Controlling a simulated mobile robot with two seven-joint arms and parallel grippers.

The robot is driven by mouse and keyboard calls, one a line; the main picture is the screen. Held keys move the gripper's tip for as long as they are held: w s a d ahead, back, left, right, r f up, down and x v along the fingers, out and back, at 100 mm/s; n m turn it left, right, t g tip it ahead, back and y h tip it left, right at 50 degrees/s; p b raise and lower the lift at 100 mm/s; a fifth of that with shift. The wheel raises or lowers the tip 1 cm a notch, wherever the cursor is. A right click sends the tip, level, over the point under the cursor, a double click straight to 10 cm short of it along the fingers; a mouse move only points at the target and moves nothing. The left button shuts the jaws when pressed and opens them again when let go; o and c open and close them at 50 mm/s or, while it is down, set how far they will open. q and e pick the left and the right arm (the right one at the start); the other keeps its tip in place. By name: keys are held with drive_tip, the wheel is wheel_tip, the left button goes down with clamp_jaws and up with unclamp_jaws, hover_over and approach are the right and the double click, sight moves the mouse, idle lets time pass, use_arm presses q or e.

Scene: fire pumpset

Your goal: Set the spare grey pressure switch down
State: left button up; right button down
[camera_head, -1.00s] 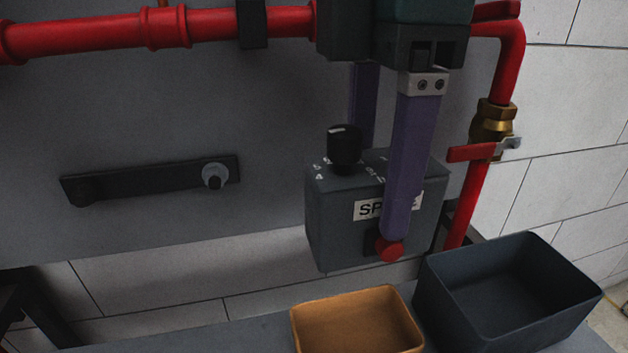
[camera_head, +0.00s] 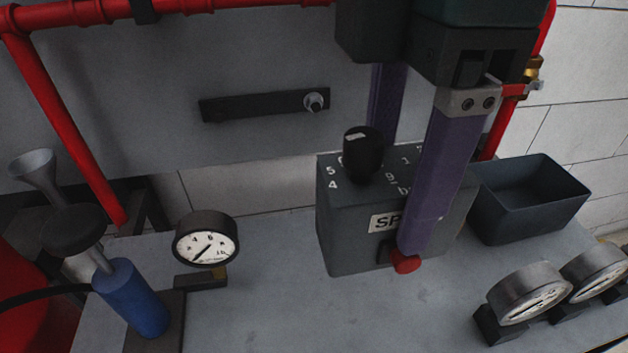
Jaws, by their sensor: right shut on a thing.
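The spare grey pressure switch (camera_head: 350,230) is a grey box with a black knob (camera_head: 363,152) and dial numbers on top, a partly hidden white label on its front and a red button low on the front. My right gripper (camera_head: 396,170) is shut on it, one purple finger in front and one behind. The switch is upright over the grey bench top (camera_head: 290,290); I cannot tell whether its base touches the bench. My left gripper is out of view.
A dark grey bin (camera_head: 500,225) stands right behind the switch. Round gauges (camera_head: 528,293) lie at the front right. Another gauge (camera_head: 205,238) and a blue-handled tool (camera_head: 130,298) are at the left. The bench middle is clear. Red pipes (camera_head: 65,125) run behind.

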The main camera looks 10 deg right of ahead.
drive_tip(key=shift+w+d+f+b, duration=0.15)
drive_tip(key=shift+f+b, duration=0.85)
drive_tip(key=shift+f, duration=3.6)
drive_tip(key=shift+w+d+f+b, duration=0.1)
drive_tip(key=shift+f+b, duration=0.9)
drive_tip(key=shift+f, duration=3.55)
drive_tip(key=shift+f, duration=0.15)
drive_tip(key=shift+c, duration=0.2)
unclamp_jaws()
